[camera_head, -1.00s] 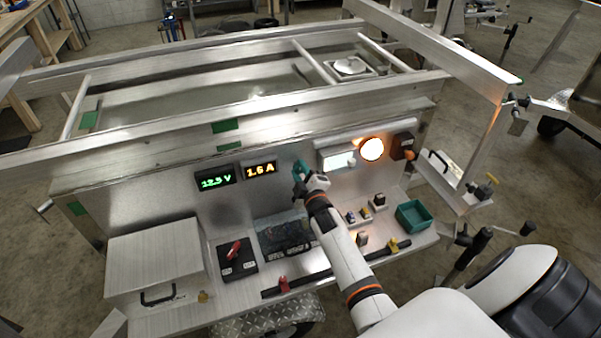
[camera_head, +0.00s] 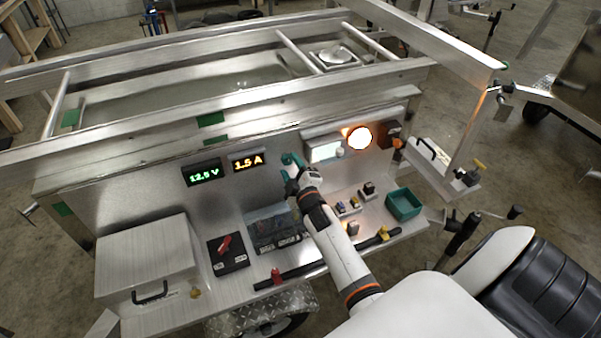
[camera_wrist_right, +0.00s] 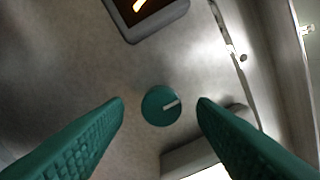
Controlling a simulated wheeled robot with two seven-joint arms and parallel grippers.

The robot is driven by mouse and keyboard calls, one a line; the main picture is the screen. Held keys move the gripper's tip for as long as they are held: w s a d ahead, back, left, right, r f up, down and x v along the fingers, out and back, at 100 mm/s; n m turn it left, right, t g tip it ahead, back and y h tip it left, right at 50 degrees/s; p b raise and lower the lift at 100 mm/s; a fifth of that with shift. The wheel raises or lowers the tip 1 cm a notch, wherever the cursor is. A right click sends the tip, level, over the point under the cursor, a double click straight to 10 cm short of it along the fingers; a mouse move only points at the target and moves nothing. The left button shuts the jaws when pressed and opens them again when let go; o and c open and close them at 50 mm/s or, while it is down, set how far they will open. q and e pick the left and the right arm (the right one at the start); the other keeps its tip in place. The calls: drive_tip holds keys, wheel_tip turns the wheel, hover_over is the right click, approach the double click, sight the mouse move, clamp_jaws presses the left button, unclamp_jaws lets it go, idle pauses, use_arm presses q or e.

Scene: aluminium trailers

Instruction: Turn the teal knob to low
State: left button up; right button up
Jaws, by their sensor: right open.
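The teal knob (camera_wrist_right: 161,106) is a round dial on the grey metal panel in the right wrist view. A short white pointer line on it points to the right and slightly up in that view. My right gripper (camera_wrist_right: 161,104) is open, with one teal finger on each side of the knob and visible gaps between. I cannot tell how far the fingertips are from the panel. My left gripper is not in view.
A green voltage display (camera_head: 204,173) and an amber current display (camera_head: 247,161) sit on the panel. A lit white box (camera_head: 323,151) and a glowing orange lamp (camera_head: 359,138) are to the right. A teal bin (camera_head: 403,204) and a red switch (camera_head: 226,244) are on the shelf below.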

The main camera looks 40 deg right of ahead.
drive_tip(key=b+v, duration=0.2)
drive_tip(key=v, duration=0.8)
drive_tip(key=shift+w, duration=0.1)
drive_tip(key=s+a+f+m+g+y, duration=0.1)
drive_tip(key=s+a+m+g, duration=0.1)
drive_tip(key=s+a+g, duration=0.45)
drive_tip(key=s+a+f+m+g+y, duration=0.1)
drive_tip(key=s+a+m+g+y, duration=0.15)
drive_tip(key=s, duration=0.65)
drive_tip(key=s+a+f+m+g+y, duration=0.1)
drive_tip(key=s+a+f+m+g, duration=0.15)
drive_tip(key=s+a+g, duration=0.4)
drive_tip(key=s+d+f, duration=0.1)
drive_tip(key=s+f, duration=0.2)
drive_tip(key=f, duration=2.3)
drive_tip(key=s+d+f+g, duration=0.1)
drive_tip(key=s+d+f, duration=0.2)
drive_tip(key=s+f, duration=1.3)
drive_tip(key=shift+s+b, duration=0.2)
drive_tip(key=shift+b, duration=0.1)
